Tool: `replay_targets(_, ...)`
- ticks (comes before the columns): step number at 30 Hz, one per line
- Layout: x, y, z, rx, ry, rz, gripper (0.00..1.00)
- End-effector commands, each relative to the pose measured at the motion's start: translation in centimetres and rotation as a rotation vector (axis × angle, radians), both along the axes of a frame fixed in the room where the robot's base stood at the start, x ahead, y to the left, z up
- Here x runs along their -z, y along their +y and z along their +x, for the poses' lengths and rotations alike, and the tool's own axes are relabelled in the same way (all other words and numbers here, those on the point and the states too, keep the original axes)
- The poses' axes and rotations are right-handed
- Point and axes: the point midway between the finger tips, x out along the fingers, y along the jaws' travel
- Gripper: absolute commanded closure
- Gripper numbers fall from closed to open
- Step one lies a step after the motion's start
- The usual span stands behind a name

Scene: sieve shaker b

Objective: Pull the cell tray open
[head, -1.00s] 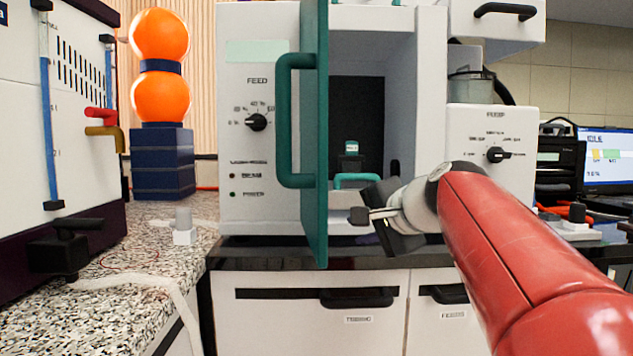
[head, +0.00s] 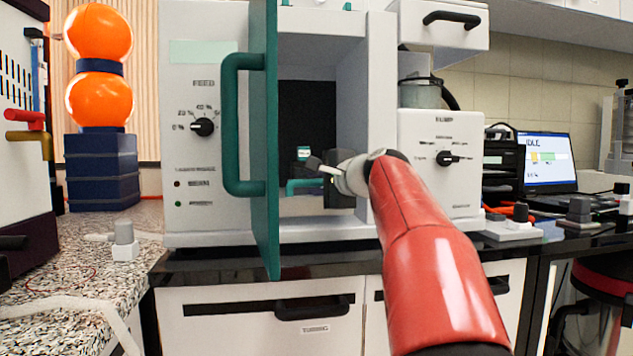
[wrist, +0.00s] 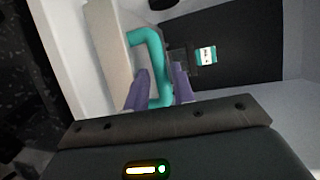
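The cell tray (head: 300,207) is a pale drawer front low inside the open white cabinet, with a teal bar handle (head: 303,184) on it. The handle also shows in the wrist view (wrist: 152,42) against the pale tray front (wrist: 107,48). My gripper (head: 322,172) is inside the cabinet opening at the handle. In the wrist view its two purple fingers (wrist: 160,75) stand apart, one on each side of the teal bar. Whether they touch the bar is hard to tell. The gripper body hides the handle's right part in the head view.
The cabinet's teal door (head: 265,130) stands open toward me, left of my arm, with its own large handle (head: 232,125). The cabinet's right wall is close beside my wrist. A small dark item with a teal-and-white label (head: 303,153) is inside, behind the handle.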

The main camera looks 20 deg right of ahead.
Motion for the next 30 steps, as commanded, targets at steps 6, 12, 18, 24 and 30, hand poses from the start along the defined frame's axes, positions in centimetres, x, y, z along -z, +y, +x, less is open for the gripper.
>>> replay_targets(6,0.1,0.0,0.2,0.001,0.0,0.0,0.75)
replay_targets(12,0.1,0.0,0.2,0.001,0.0,0.0,0.92)
replay_targets(18,0.1,0.0,0.2,0.001,0.0,0.0,1.0)
replay_targets(24,0.1,0.0,0.1,0.001,0.0,0.0,1.0)
replay_targets(30,0.3,0.3,-1.1,0.001,0.001,0.0,1.0)
